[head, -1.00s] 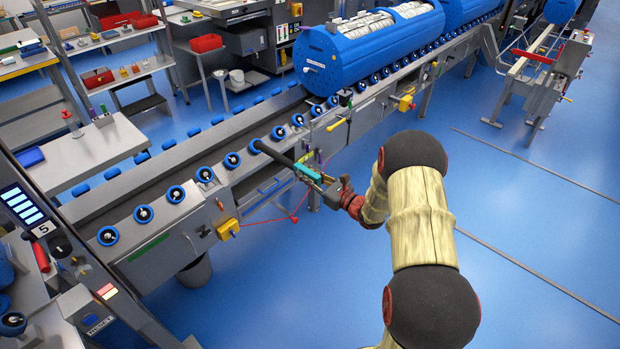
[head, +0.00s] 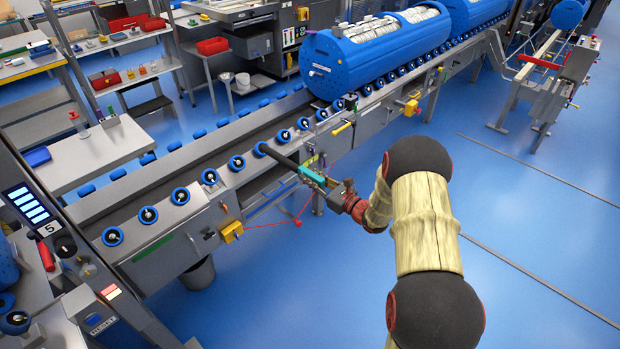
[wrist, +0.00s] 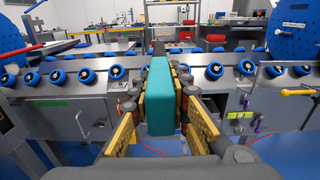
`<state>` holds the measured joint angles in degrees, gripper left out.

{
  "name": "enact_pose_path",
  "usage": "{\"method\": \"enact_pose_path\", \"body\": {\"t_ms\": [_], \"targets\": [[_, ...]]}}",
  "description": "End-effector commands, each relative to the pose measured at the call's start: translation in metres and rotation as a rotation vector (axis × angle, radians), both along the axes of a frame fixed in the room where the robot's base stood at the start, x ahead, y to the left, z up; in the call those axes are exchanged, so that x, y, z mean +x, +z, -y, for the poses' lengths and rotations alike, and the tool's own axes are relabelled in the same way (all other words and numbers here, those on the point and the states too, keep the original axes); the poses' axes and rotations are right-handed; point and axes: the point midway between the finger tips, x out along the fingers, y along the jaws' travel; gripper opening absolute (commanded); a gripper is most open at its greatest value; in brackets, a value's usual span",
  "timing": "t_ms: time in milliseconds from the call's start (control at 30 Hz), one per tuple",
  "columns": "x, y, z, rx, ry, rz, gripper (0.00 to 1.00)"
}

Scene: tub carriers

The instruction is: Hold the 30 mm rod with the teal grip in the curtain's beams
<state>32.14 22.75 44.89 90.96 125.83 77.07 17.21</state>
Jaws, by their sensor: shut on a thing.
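The rod is dark grey with a teal grip (head: 311,177). My gripper (head: 325,184) is shut on the teal grip, which stands between its yellow pads in the wrist view (wrist: 161,95). The rod's dark shaft (head: 279,157) points away from my gripper, up and left in the head view, over the near edge of the roller conveyor (head: 215,195). I cannot tell whether the shaft touches a roller. The curtain may be the grey frame at the left with the lit blue bars and the number 5 (head: 28,207); the beams themselves do not show. The rod is well apart from that frame.
A big blue tub carrier (head: 345,70) lies on the conveyor at the back, with another behind it. A yellow box (head: 231,231) and a red cord (head: 290,217) are on the conveyor's near side.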

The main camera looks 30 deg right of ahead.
Motion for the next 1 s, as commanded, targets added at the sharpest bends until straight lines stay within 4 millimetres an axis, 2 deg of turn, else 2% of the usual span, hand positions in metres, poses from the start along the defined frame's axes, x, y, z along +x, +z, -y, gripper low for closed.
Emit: {"method": "enact_pose_path", "body": {"t_ms": [500, 1000], "targets": [[-0.002, 0.001, 0.002, 0.0, -0.001, 0.001, 0.0], [-0.052, 0.002, 0.02, 0.0, -0.002, 0.001, 0.0]]}}
